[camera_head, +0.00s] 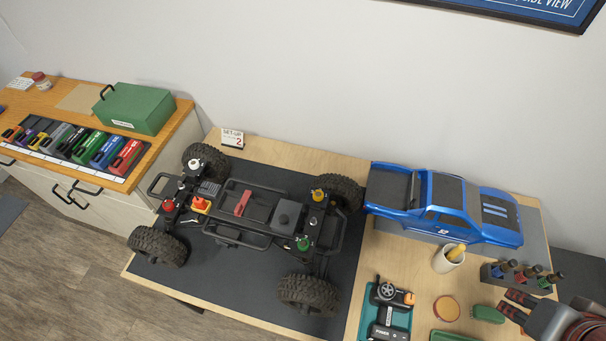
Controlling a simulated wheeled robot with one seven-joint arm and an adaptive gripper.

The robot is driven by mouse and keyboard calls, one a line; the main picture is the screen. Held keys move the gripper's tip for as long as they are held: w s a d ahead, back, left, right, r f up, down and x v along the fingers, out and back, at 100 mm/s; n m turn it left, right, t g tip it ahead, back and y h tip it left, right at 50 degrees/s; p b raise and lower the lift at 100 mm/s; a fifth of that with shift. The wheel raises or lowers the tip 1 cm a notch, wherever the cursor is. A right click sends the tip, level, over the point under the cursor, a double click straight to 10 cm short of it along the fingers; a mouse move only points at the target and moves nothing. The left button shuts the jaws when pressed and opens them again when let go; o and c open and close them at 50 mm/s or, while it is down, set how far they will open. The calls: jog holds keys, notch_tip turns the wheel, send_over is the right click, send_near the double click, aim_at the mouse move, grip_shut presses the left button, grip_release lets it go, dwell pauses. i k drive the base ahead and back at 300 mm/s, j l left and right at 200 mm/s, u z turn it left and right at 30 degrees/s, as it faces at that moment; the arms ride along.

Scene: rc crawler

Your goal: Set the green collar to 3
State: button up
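The green collar (303,243) sits on top of a shock at the near right corner of the black crawler chassis (255,205). Its markings are too small to read. A red collar (168,204), a yellow collar (318,195) and a pale one (196,163) sit at the other corners. My gripper (502,301) is at the lower right edge, far from the green collar. Its two dark, red-marked fingers look apart with nothing visible between them.
A card (233,138) behind the chassis reads "SET-UP 2". A blue truck body (445,205), a cup (448,258), a driver rack (520,275), a teal tray with a transmitter (388,310) and a green brush (487,314) stand right of the chassis. A drawer bench (150,165) is left.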

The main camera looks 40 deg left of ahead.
aim_at(303, 249)
jog(key=u, duration=2.3)
jog(key=z, duration=0.35)
